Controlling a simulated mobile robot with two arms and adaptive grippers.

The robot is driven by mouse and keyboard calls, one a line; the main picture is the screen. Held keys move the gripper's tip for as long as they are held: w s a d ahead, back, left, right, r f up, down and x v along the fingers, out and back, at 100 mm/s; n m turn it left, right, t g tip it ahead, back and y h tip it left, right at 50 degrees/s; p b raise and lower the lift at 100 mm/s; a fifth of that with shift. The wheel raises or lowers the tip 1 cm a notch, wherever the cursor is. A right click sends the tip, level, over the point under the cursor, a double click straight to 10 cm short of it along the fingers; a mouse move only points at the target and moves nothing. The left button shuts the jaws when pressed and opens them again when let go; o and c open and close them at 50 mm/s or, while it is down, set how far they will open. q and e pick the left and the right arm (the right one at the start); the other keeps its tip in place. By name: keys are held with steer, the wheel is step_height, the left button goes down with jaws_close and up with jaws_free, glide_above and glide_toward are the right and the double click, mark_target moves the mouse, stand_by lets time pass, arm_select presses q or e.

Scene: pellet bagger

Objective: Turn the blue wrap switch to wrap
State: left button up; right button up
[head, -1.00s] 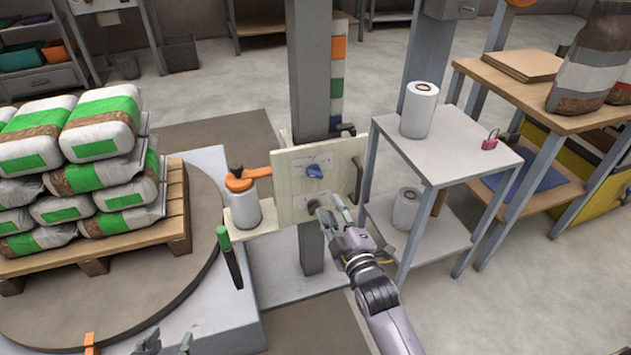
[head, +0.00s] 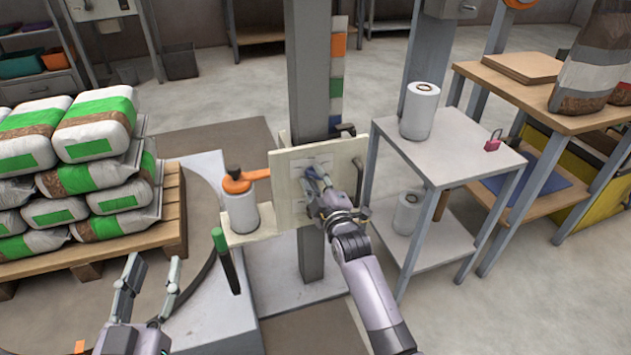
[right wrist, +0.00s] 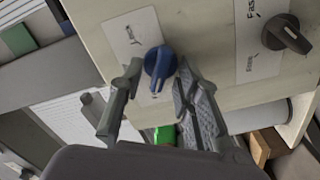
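The blue wrap switch (right wrist: 160,66) is a rotary knob on a white label on the pale control panel (head: 284,176). In the right wrist view its tapered handle points downward, slightly left. My right gripper (right wrist: 153,85) is open, with one finger on each side of the knob; whether either finger touches it I cannot tell. In the head view the right gripper (head: 316,180) covers most of the knob. My left gripper (head: 149,285) is open and empty at the lower left, in front of the turntable.
A dark rotary knob (right wrist: 287,34) with its own label is beside the blue one. A steel table (head: 455,150) stands right; stacked bags (head: 95,145) are on a pallet left.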

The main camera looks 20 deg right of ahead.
jaws_close()
stand_by(0.3)
stand_by(0.4)
